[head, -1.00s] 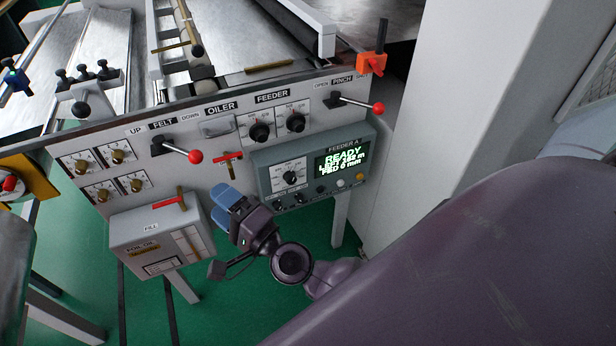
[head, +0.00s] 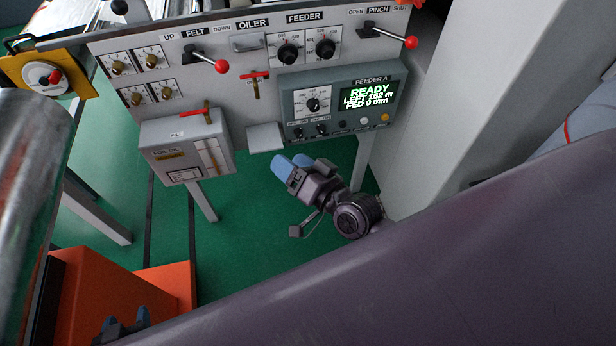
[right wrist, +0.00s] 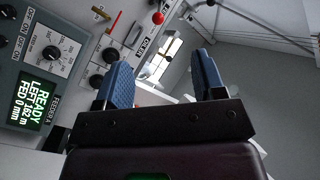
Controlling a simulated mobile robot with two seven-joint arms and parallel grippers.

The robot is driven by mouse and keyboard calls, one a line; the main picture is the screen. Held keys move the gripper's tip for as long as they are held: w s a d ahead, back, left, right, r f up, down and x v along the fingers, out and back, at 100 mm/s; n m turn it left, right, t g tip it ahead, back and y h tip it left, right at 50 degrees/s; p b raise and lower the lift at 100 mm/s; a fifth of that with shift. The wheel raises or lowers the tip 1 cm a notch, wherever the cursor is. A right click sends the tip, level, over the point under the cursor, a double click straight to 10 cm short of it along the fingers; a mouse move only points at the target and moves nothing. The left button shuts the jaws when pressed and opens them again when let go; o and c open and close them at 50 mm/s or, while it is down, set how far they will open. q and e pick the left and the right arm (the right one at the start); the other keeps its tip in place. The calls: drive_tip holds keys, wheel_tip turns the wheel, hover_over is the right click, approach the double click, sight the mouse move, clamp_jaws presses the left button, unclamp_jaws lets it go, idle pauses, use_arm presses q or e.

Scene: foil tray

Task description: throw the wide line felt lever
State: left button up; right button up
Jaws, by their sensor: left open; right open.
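The felt lever (head: 208,59) is on the grey panel in the head view, between the UP and DOWN marks. A red ball (right wrist: 158,18), apparently the same lever's, shows at the top of the right wrist view. My right gripper (head: 292,163) is open and empty, below the Feeder A box and well below the lever; its blue fingers (right wrist: 163,82) are spread in the wrist view. My left gripper (head: 125,324) is open at the bottom left, partly cut off and far from the panel.
The pinch lever (head: 392,34) has a similar red ball. The Feeder A box (head: 330,82) and foil oil box (head: 180,152) protrude from the panel. A red-handled valve (head: 256,80) sits below the oiler. An orange block (head: 165,283) is lower left, a pale column (head: 440,110) right.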

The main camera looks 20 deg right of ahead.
use_arm(q)
drive_tip(key=shift+s+d+f, duration=0.1)
drive_tip(key=shift+s+f, duration=0.25)
drive_tip(key=shift+s, duration=0.25)
use_arm(e)
drive_tip(key=shift+s+d+f+n, duration=0.4)
drive_tip(key=shift+s+d+f, duration=0.05)
drive_tip(key=shift+s+f, duration=0.15)
